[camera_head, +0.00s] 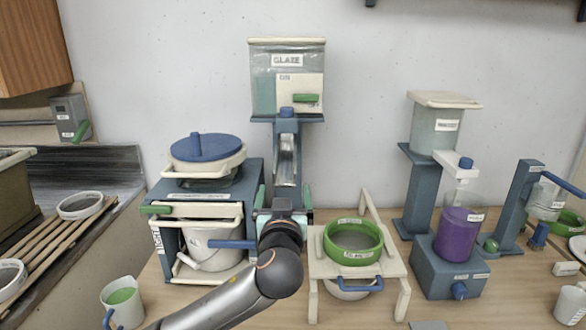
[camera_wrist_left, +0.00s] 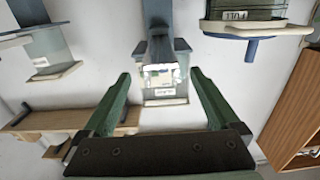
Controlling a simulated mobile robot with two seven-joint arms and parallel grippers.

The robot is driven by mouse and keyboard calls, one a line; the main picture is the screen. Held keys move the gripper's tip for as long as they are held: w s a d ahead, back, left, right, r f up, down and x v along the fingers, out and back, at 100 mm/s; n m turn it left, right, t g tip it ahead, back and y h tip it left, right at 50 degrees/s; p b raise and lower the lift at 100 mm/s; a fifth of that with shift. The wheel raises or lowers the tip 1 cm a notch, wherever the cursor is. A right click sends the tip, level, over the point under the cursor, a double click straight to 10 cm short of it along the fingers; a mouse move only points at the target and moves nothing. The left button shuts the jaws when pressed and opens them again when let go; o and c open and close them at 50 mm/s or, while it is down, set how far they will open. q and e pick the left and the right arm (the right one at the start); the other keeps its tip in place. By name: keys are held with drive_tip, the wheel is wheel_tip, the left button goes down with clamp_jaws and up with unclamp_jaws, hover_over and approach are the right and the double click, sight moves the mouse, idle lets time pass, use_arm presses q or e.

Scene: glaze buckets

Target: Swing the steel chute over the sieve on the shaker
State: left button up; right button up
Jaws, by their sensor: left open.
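The steel chute (camera_head: 287,160) hangs under the glaze tank (camera_head: 287,75), against the blue column. It points down, to the left of the sieve and not above it. The green-rimmed sieve (camera_head: 353,240) sits on the cream shaker frame (camera_head: 394,267). My left gripper (camera_head: 284,197) is open, its green fingers spread in front of the column, just below the chute. In the left wrist view the open fingers (camera_wrist_left: 160,75) have nothing clearly between them; the chute cannot be told apart there. My right gripper is not in view.
A blue cabinet (camera_head: 255,190) with a blue-lidded pot (camera_head: 207,152) stands left of the gripper. A white bucket (camera_head: 212,247) is inside it. A blue mixer base with a purple jar (camera_head: 458,232) stands right of the shaker. A green-filled cup (camera_head: 122,302) stands front left.

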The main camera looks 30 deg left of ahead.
sight(285, 170)
use_arm(q)
drive_tip(key=p+x, duration=0.2)
drive_tip(key=x, duration=0.9)
drive_tip(key=shift+w+p, duration=0.15)
drive_tip(key=shift+p, duration=0.15)
drive_tip(key=shift+f, duration=0.1)
clamp_jaws()
idle(0.4)
